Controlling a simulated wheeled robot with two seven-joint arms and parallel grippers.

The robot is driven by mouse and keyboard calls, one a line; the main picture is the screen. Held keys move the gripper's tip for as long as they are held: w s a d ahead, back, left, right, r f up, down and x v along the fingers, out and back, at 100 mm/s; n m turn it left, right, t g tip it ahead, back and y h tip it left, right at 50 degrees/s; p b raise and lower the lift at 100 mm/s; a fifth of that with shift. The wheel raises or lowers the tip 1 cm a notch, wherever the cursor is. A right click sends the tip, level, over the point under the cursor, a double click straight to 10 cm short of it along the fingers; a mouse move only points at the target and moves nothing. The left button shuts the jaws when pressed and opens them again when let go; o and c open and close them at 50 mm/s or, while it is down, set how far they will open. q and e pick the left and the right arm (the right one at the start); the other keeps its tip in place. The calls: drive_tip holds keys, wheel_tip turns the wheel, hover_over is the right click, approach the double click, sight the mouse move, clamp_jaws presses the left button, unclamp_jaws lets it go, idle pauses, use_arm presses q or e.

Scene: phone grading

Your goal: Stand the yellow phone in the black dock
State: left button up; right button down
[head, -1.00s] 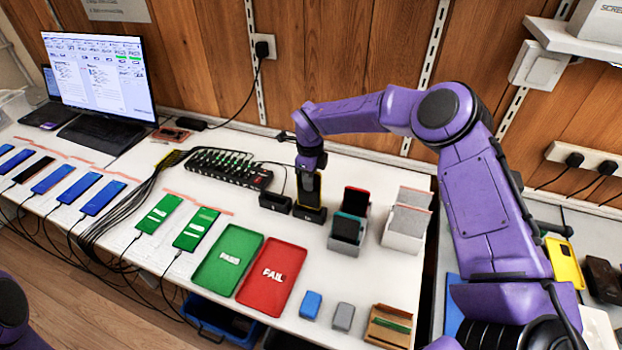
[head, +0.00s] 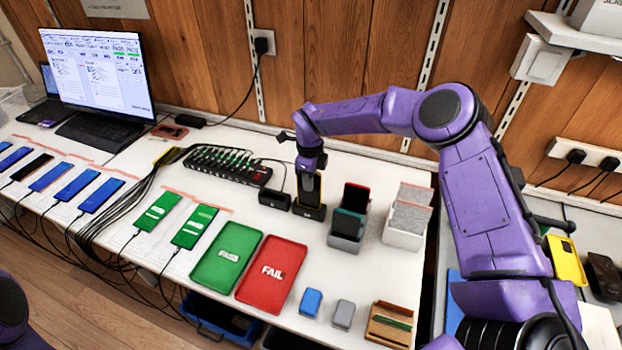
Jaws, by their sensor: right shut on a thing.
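The yellow phone (head: 308,188) is upright, its dark face toward me and its yellow edges showing. Its lower end is at a black dock (head: 309,211) near the back of the table. It looks seated there, but I cannot see into the slot. My right gripper (head: 310,168) is shut on the phone's upper part from above and hides its top. A second black dock (head: 274,199) stands just to the left with nothing in it. My left gripper is not in view.
A charging hub (head: 228,166) with cables is left of the docks. Boxes with phones (head: 346,230) and grey sleeves (head: 405,225) stand to the right. Green PASS (head: 226,255) and red FAIL (head: 271,275) trays lie in front. Another yellow item (head: 566,261) lies far right.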

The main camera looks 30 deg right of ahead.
drive_tip(key=shift+f+b, duration=0.3)
drive_tip(key=shift+f, duration=0.2)
drive_tip(key=shift+f, duration=0.15)
drive_tip(key=shift+f+b, duration=0.5)
drive_tip(key=shift+b, duration=0.05)
drive_tip(key=c, duration=1)
unclamp_jaws()
